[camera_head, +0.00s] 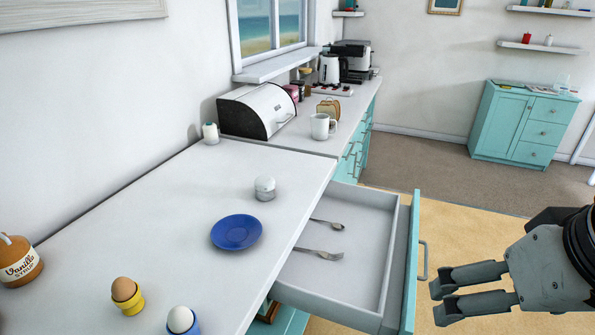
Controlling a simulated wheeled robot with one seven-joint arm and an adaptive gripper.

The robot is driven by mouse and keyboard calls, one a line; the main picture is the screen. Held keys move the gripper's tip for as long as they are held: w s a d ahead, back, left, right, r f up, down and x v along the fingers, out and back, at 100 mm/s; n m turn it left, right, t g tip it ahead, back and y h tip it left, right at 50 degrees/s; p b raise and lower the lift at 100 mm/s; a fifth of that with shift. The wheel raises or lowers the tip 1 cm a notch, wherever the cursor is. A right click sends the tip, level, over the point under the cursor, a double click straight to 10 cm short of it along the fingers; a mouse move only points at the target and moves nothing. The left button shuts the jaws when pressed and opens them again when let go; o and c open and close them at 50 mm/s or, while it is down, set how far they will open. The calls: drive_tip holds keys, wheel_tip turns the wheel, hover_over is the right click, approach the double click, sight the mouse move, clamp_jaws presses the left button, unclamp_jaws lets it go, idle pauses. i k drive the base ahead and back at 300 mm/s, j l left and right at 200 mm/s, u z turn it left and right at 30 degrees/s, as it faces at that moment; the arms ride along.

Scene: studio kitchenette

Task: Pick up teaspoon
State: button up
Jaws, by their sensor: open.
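A small metal utensil that looks like the teaspoon (327,224) lies in the open drawer (347,291), towards its far end. A metal fork (318,254) lies in the same drawer, nearer to me. The left part of the drawer is hidden under the counter edge. My gripper (440,301) is at the lower right, outside the drawer and to the right of its front and handle. Its two fingers point left, apart and empty.
The white counter (150,220) holds a blue plate (236,232), a shaker (265,188), two egg cups with eggs (126,297) and a syrup bottle (19,262). The drawer's teal front (411,270) stands between my gripper and the utensils. The floor beyond is clear.

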sight(337, 226)
drive_tip(key=u, duration=0.3)
drive_tip(key=i+l+u, duration=0.35)
drive_tip(key=i+l, duration=0.55)
drive_tip(key=l, duration=0.1)
